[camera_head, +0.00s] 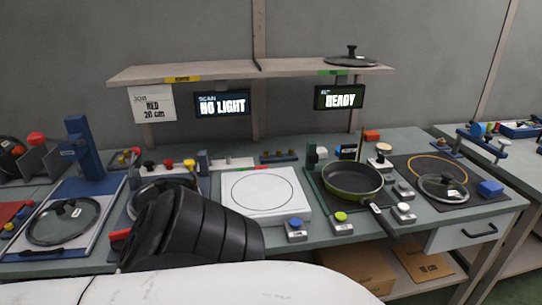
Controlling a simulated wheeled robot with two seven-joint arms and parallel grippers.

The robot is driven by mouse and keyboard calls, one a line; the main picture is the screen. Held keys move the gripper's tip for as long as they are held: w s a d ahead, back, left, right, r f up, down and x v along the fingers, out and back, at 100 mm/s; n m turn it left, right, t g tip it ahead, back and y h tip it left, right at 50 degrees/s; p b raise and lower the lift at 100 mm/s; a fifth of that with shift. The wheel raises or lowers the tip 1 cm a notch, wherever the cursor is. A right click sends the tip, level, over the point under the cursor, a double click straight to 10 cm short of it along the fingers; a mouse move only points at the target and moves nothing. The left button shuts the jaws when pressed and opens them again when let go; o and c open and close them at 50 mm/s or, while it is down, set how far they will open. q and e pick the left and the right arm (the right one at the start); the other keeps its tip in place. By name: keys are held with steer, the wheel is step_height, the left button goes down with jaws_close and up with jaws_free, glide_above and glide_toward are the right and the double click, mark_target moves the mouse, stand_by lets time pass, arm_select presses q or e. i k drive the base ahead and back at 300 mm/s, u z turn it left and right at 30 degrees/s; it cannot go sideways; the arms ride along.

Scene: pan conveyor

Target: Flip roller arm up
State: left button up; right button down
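I cannot tell for certain which part is the roller arm. A slanted bar with blue ends (483,145) stands at the back right, above the hob's far edge. A blue upright post (82,148) rises from the blue-edged station at the left. A middle-left station with a dark lid (160,190) has red and yellow knobs behind it and is partly hidden. A large black ribbed part, seemingly of my own arm, covers the front of that station. No fingertips of either gripper show.
A white plate with a drawn circle (285,211) lies mid-bench. A green pan (352,181) stands right of it, its handle toward the front edge. A glass lid (443,187) lies on the dark right panel. A shelf (250,76) spans behind; signs read NO LIGHT and READY.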

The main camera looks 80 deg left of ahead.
mark_target(189, 164)
steer(key=u, duration=1.85)
